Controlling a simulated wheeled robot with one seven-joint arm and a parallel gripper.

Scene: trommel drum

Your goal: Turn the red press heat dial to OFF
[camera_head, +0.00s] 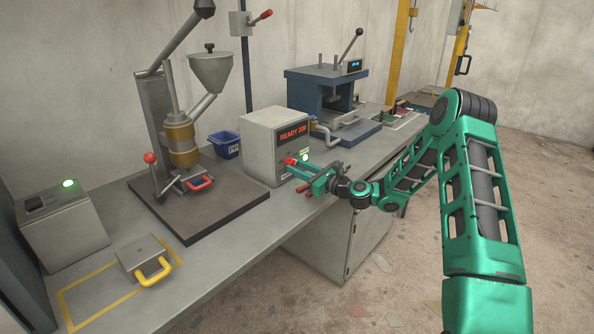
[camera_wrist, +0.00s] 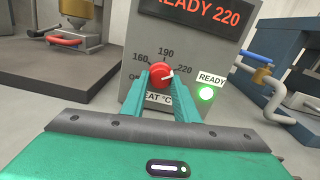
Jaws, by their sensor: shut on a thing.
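The red heat dial (camera_wrist: 160,75) is on the front of a grey control box (camera_head: 270,142). In the wrist view its scale reads 160, 190 and 220, with a partly hidden mark at lower left. The dial's white pointer mark aims to the right, toward 220. The box display (camera_wrist: 200,13) reads READY 220, and a green READY lamp (camera_wrist: 206,93) is lit. My gripper (camera_wrist: 163,82) is shut on the dial, with one finger on each side of it. In the head view the dial (camera_head: 290,161) shows at my gripper's fingertips (camera_head: 294,165).
The box stands on a long grey bench. Left of it are a hopper press (camera_head: 182,135) on a dark plate, a blue bin (camera_head: 226,146) and a block with a yellow handle (camera_head: 145,258). A blue press (camera_head: 320,92) stands at right. Open floor lies before the bench.

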